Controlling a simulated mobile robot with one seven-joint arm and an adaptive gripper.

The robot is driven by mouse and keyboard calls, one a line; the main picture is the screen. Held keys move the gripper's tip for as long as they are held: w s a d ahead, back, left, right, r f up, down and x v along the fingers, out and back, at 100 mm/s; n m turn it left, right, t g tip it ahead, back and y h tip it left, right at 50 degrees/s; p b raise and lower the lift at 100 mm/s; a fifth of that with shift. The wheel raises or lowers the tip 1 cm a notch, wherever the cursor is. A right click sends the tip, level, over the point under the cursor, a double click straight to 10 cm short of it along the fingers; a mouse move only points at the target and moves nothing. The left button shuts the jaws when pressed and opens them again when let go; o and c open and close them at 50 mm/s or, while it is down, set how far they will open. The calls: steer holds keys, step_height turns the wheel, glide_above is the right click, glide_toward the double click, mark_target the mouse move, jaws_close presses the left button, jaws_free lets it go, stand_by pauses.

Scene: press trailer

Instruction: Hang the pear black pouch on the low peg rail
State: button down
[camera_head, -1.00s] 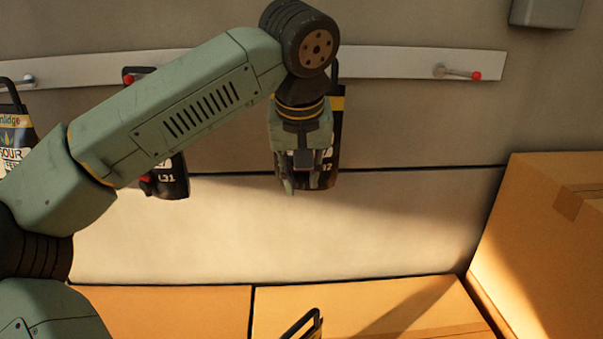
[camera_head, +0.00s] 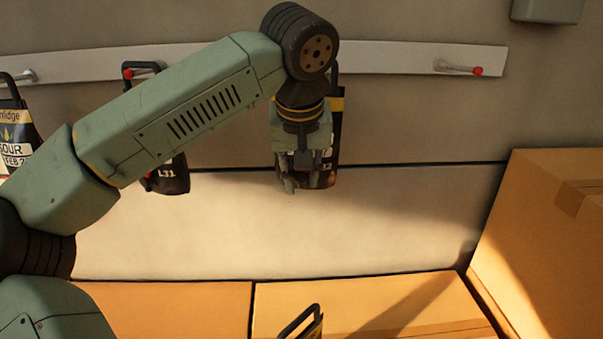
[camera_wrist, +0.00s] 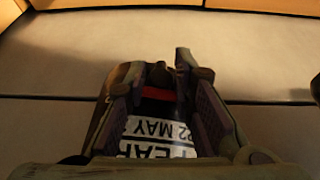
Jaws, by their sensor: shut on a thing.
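My gripper (camera_head: 303,185) hangs down in front of the wall, shut on the pear black pouch (camera_head: 336,125). The pouch is black with a yellow band, and its black loop stands up across the rail. In the wrist view, my gripper (camera_wrist: 165,75) has the pouch's white label (camera_wrist: 160,135) between its fingers, reading "PEAR" and "22 MAY" upside down. The low peg rail (camera_head: 400,60) is a pale strip along the wall. A bare red-tipped peg (camera_head: 460,68) shows at its right. My wrist hides the rail behind it, so I cannot tell whether the loop is around a peg.
A black pouch (camera_head: 172,178) marked L31 hangs left of my gripper, partly behind my arm. A pouch marked SOUR (camera_head: 15,135) hangs at the far left. Cardboard boxes (camera_head: 370,300) lie below, with a taller box (camera_head: 550,225) at right. Another pouch's loop (camera_head: 300,322) shows at the bottom.

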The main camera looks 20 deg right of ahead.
steer(key=shift+r, duration=0.1)
steer(key=c, duration=1.5)
jaws_free()
steer(key=shift+o, duration=1)
